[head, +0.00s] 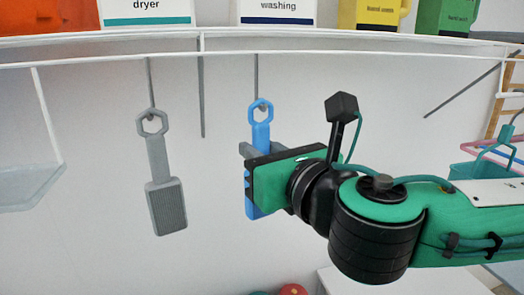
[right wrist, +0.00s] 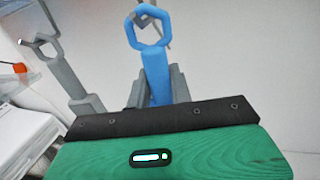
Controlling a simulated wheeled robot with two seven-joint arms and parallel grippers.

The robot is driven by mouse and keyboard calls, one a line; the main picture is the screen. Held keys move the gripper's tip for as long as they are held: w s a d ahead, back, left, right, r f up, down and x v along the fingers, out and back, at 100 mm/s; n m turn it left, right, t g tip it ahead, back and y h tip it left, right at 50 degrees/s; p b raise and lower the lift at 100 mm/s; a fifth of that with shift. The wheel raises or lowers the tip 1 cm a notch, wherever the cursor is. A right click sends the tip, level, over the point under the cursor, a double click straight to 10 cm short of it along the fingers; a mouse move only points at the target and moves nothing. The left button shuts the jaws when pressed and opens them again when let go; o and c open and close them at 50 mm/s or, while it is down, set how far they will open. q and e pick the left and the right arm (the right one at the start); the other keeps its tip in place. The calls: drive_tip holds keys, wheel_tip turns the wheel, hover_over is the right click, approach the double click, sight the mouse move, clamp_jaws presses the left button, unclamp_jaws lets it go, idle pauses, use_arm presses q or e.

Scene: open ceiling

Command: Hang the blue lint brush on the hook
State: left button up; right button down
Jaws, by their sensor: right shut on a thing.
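The blue lint brush (head: 261,131) is upright, with its hexagonal ring at the top, beside the lower end of a hook (head: 257,75) that comes down from the white shelf. In the head view the hook's end overlaps the ring; the right wrist view shows the ring (right wrist: 148,29) with the hook's tip at its opening. My right gripper (head: 247,152) is shut on the brush's handle below the ring. The gripper's body hides part of the brush's middle. My left gripper is not in view.
A grey lint brush (head: 166,205) hangs on another hook to the left. An empty hook (head: 201,95) is between them. The white wire shelf (head: 300,45) above carries boxes and colored containers. Hangers and a teal basket (head: 480,168) are at the right.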

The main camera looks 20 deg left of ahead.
drive_tip(key=c, duration=1.2)
unclamp_jaws()
drive_tip(key=shift+o, duration=0.2)
